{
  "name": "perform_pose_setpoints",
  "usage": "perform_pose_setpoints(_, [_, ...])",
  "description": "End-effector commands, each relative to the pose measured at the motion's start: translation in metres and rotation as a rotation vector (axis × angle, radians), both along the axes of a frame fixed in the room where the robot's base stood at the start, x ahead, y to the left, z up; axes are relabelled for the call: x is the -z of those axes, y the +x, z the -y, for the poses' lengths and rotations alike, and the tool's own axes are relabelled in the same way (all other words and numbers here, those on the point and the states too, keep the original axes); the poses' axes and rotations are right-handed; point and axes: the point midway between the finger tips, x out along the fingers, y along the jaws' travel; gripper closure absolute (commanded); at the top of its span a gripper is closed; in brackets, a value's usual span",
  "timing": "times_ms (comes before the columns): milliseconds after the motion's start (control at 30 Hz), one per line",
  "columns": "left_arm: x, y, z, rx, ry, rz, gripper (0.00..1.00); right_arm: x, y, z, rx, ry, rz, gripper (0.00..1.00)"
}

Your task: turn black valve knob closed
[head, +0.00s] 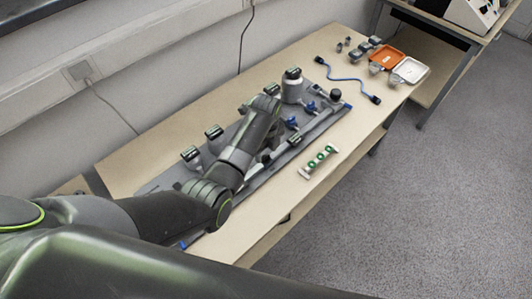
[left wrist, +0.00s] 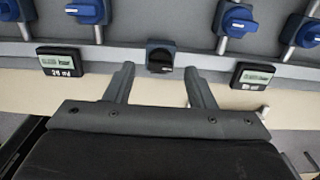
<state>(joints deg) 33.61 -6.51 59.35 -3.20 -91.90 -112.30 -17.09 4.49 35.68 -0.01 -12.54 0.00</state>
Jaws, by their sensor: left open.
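The black valve knob (left wrist: 160,58) sits in a dark blue housing at the near edge of the grey panel in the left wrist view. My left gripper (left wrist: 160,76) is open, with one finger to each side of the knob. The fingertips are close to the knob, and I see no finger closed on it. In the head view my left gripper (head: 270,140) is over the grey panel (head: 160,183), and my arm hides much of the panel and the knob. My right gripper is not in view.
Blue valve handles (left wrist: 238,20) stand beyond the knob. Small digital displays flank it at left (left wrist: 60,61) and right (left wrist: 252,75).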

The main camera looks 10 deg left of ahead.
Motion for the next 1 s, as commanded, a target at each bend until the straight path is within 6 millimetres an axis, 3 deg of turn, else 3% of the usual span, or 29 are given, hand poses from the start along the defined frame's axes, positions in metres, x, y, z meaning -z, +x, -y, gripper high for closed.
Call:
perform_pose_setpoints(200, [0.017,0.0,0.0,0.0,0.0,0.0,0.5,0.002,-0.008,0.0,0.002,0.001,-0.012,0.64])
perform_pose_setpoints(533, [0.019,0.0,0.0,-0.001,-0.001,0.001,0.5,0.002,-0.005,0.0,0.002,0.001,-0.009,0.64])
perform_pose_setpoints(867, [0.019,0.0,0.0,-0.001,0.0,0.001,0.94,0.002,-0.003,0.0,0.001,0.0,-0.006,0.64])
perform_pose_setpoints(1000, [0.018,0.0,0.0,-0.004,0.0,0.001,0.95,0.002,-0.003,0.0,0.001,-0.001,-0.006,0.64])
